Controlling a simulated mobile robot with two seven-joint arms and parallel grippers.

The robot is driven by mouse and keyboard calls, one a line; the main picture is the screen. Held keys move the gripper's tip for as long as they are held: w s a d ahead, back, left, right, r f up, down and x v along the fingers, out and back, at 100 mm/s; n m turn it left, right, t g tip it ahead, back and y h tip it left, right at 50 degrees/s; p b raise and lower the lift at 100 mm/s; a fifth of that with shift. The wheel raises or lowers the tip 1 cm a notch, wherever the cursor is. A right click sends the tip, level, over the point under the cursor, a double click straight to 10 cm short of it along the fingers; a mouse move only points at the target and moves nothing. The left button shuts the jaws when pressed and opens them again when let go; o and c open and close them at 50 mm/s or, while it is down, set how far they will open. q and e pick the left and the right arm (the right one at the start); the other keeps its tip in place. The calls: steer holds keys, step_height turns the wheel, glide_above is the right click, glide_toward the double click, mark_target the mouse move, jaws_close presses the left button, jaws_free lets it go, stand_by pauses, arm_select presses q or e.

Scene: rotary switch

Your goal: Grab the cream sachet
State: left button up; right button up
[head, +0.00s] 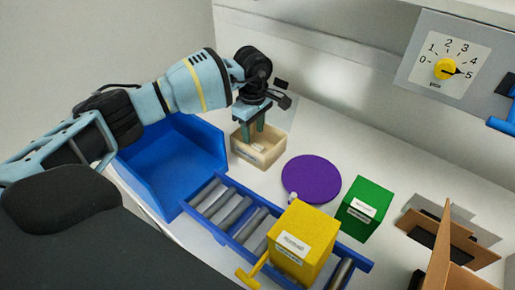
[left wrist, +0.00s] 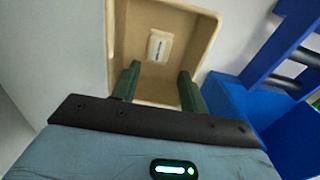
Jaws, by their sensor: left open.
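The cream sachet (left wrist: 159,46) lies on the floor of a small tan open box (left wrist: 209,20) in the left wrist view. In the head view the sachet (head: 258,147) shows as a small pale patch inside the box (head: 266,161). My left gripper (head: 254,133) is over the box and points down into it. Its two green fingers (left wrist: 157,82) are apart with nothing between them, and the sachet shows beyond their tips. I cannot tell how far above the sachet the tips are. My right gripper is not in view.
A blue bin (head: 180,165) stands left of the tan box. A blue roller conveyor (head: 222,225) with a yellow box (head: 303,240) is in front. A purple disc (head: 311,178) and a green box (head: 363,208) are to the right. A dial panel (head: 447,62) is on the wall.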

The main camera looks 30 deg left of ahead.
mark_target(256, 146)
arm_select(q)
steer(key=shift+w+d+f, duration=0.1)
steer(key=shift+d+f, duration=0.05)
steer(key=shift+f, duration=1.2)
steer(key=shift+w+d+f, duration=0.1)
steer(key=shift+d+f, duration=0.05)
steer(key=shift+f, duration=1.2)
steer(key=c, duration=0.7)
